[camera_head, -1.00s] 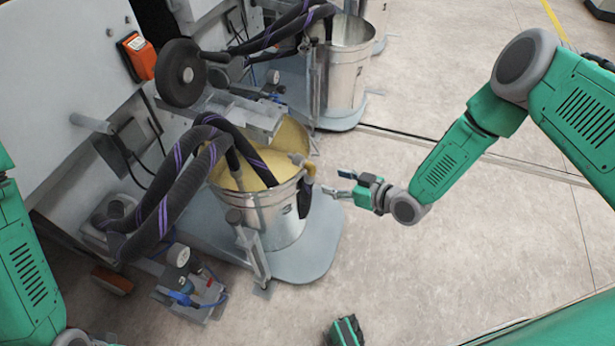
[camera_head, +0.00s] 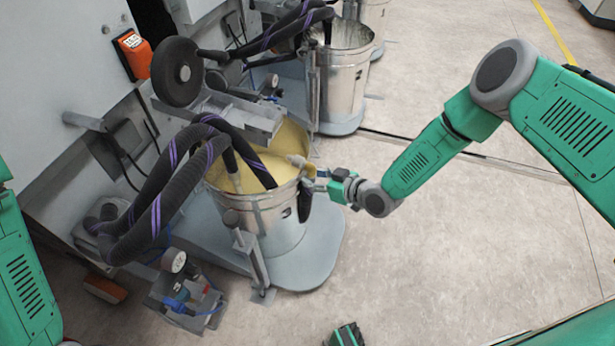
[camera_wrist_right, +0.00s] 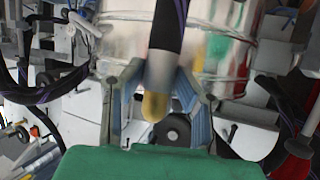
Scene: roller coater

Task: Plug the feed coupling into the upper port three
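The feed coupling shows in the right wrist view as a dark hose end with a grey collar and rounded yellow tip (camera_wrist_right: 155,104). In the head view a brass-coloured fitting (camera_head: 298,161) sits at the right rim of the near bucket. My right gripper (camera_head: 318,182) is at that rim. In the wrist view its two fingers (camera_wrist_right: 160,108) are apart, one each side of the coupling; I cannot tell whether they touch it. A green and black part at the bottom edge (camera_head: 346,335) seems to be my left gripper; its fingers are hidden. I cannot make out upper port three.
The near metal bucket (camera_head: 262,222) holds yellow material and stands on a grey base (camera_head: 318,258). Thick black hoses with purple stripes (camera_head: 158,205) arch into it from the left. A second bucket (camera_head: 345,85) stands behind. The floor to the right is clear.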

